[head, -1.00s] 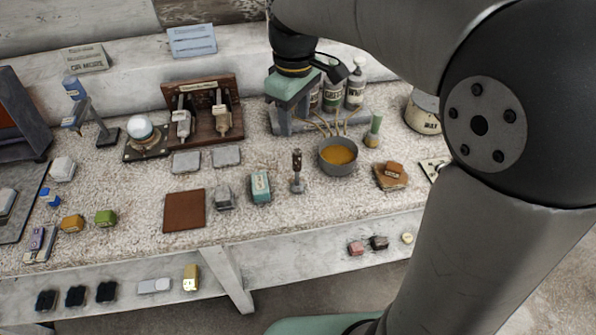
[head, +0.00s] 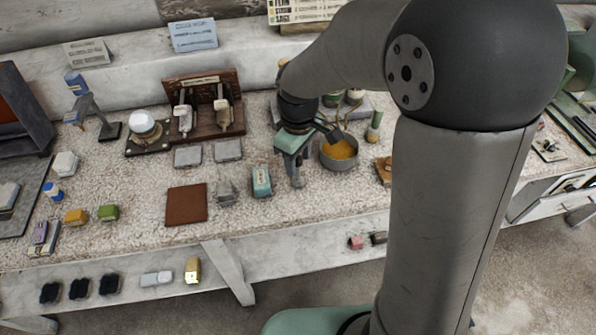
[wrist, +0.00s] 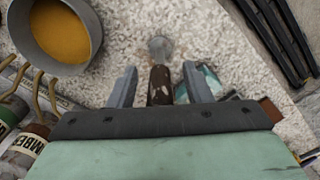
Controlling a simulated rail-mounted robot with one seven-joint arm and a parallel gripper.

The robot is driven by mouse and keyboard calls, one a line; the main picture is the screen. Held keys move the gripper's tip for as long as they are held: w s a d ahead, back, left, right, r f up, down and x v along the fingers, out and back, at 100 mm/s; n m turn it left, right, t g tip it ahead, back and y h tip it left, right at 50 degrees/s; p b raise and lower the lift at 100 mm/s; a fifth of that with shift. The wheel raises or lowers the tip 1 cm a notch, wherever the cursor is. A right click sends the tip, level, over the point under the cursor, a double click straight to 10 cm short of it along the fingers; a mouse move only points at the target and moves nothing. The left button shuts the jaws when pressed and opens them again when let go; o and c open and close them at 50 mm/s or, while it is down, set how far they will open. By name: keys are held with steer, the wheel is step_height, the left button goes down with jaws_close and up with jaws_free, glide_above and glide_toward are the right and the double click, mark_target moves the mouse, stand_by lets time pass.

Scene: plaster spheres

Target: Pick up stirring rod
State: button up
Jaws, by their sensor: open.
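An upright tool with a dark brown, speckled handle (wrist: 158,82) and a round grey metal end (wrist: 161,48) shows in the wrist view. I cannot tell for sure whether this is the stirring rod; several thin tan sticks (wrist: 38,92) by the pot also look like rods. My gripper (wrist: 160,70) is open, with one finger on each side of the brown handle and a gap visible on both sides. In the head view my gripper (head: 296,178) hangs low over the bench and hides most of this tool.
A grey pot (head: 339,162) of orange-yellow contents stands just right of my gripper. A teal box (head: 261,180) stands close on its left. Bottles (wrist: 22,150) are behind the pot. A brown square mat (head: 186,204) lies further left. The bench's front edge is near.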

jaws_close()
